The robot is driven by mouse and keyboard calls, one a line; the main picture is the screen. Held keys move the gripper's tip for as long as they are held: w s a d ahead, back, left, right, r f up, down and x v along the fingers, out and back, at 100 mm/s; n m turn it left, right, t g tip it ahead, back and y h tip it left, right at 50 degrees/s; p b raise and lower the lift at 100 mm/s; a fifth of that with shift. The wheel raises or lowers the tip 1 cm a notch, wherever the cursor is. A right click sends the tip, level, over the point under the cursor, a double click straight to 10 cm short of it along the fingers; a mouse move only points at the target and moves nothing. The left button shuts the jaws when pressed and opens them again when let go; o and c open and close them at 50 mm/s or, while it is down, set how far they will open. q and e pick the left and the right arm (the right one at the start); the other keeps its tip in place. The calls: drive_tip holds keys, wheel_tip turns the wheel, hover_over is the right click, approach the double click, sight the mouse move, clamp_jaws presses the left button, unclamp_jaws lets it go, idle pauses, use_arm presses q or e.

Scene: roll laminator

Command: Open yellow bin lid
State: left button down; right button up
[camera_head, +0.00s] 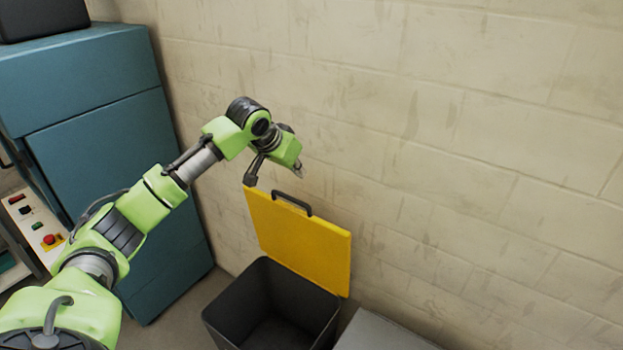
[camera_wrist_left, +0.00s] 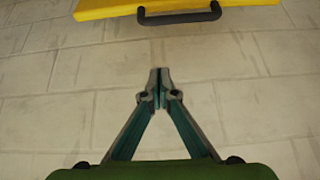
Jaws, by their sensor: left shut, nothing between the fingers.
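The yellow lid (camera_head: 300,240) stands raised, hinged up at the back of a dark grey bin (camera_head: 232,318), near the wall. The bin is open and its inside looks empty. A black handle (camera_head: 292,202) sits at the lid's top edge. My left gripper (camera_head: 299,172) is just above the handle, apart from it, shut and empty. In the left wrist view the shut fingertips (camera_wrist_left: 159,72) point at the wall, and the lid's edge (camera_wrist_left: 100,8) with its handle (camera_wrist_left: 180,18) shows at the top. My right gripper is not in view.
A teal cabinet (camera_head: 110,150) stands to the left of the bin. A control panel (camera_head: 38,225) with a red button is at the far left. A grey surface (camera_head: 380,335) lies right of the bin. The block wall (camera_head: 450,130) is close behind.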

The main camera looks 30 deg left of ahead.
use_arm(q)
drive_tip(key=p, duration=0.5)
hover_over(303, 211)
wheel_tip(303, 211, down, 9)
drive_tip(key=shift+r, duration=0.15)
drive_tip(key=shift+s, duration=0.15)
drive_tip(key=shift+f, duration=0.2)
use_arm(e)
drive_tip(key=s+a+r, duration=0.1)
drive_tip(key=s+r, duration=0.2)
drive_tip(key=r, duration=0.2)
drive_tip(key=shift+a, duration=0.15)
